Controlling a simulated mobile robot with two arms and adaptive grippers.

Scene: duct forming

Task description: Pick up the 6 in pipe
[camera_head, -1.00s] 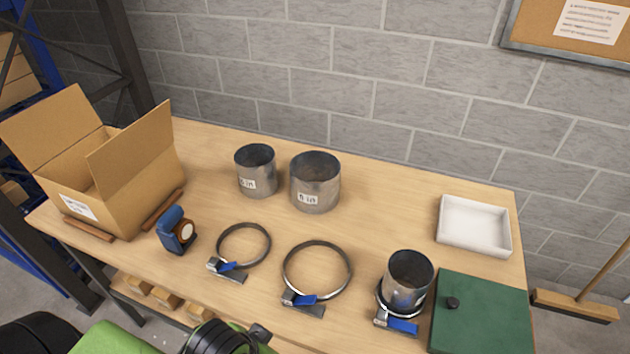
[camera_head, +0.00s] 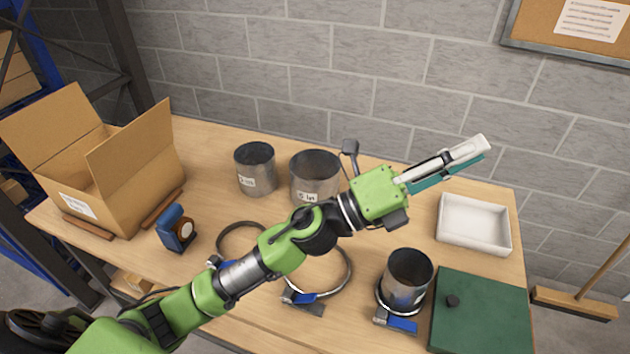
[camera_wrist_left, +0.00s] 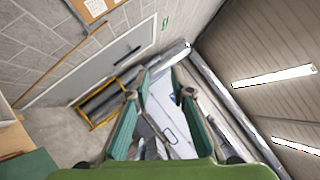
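The 6 in pipe (camera_head: 314,173) is a grey metal cylinder standing upright at the table's back middle, with a white label that seems to read "6 in". My left arm crosses in front of its lower right side. My left gripper (camera_head: 476,155) is in the air to the right of the pipe, pointing right and away from it. In the left wrist view the gripper (camera_wrist_left: 160,98) has its two teal fingers apart with nothing between them. That view shows wall, floor and ceiling, not the pipe. My right gripper is not in view.
A smaller labelled pipe (camera_head: 255,170) stands left of it. Ring clamps lie in front, two partly behind my arm; one (camera_head: 397,320) has a narrow pipe (camera_head: 407,277) in it.

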